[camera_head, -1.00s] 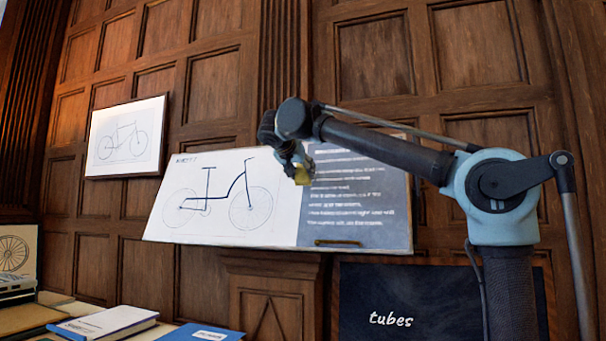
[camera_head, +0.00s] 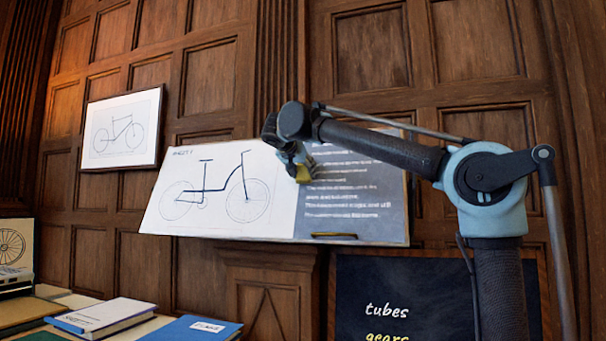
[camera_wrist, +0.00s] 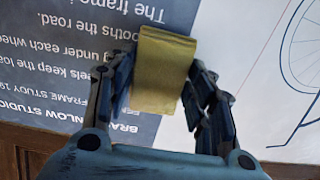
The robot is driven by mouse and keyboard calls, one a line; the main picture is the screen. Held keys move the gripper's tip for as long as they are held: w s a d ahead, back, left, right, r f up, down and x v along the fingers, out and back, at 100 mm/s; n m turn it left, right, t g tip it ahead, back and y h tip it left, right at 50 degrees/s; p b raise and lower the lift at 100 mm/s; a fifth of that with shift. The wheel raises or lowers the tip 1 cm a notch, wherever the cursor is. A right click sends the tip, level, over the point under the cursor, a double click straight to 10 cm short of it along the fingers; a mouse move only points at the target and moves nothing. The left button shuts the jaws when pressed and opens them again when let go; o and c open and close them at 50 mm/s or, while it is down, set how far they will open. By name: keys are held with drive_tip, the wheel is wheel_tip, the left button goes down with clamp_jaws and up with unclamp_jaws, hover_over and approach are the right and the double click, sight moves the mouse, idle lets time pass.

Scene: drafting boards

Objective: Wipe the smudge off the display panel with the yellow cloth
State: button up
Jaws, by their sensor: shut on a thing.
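The display panel (camera_head: 215,215) is a tilted board on the wall, with a bicycle drawing on its white left part and white text on its dark right part. My gripper (camera_head: 296,165) is in front of it near the line between the two parts. My gripper is shut on the yellow cloth (camera_head: 304,173). In the wrist view the cloth (camera_wrist: 160,72) is a folded yellow block between the fingers, over the edge of the dark text area (camera_wrist: 70,60). Whether the cloth touches the panel I cannot tell. No smudge can be made out; the cloth and gripper hide part of the panel.
A dark board with chalk words (camera_head: 390,290) is below the panel at the right. A framed bicycle drawing (camera_head: 122,130) hangs at the left. A white book (camera_head: 100,315) and a blue book (camera_head: 195,328) lie at the lower left.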

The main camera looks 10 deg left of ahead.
sight(334, 174)
drive_tip(key=shift+x, duration=0.9)
idle(0.6)
drive_tip(key=shift+d, duration=0.2)
drive_tip(key=shift+s+d, duration=0.15)
drive_tip(key=shift+d, duration=2.05)
drive_tip(key=shift+s+d, duration=0.2)
drive_tip(key=shift+d, duration=2.05)
drive_tip(key=shift+s+d, duration=0.15)
drive_tip(key=shift+d, duration=2.05)
drive_tip(key=shift+a, duration=1.75)
drive_tip(key=shift+w+a, duration=0.2)
drive_tip(key=shift+a, duration=1.5)
drive_tip(key=shift+w+a, duration=0.15)
drive_tip(key=shift+a, duration=1.5)
drive_tip(key=shift+w+a, duration=0.2)
drive_tip(key=shift+a, duration=1.5)
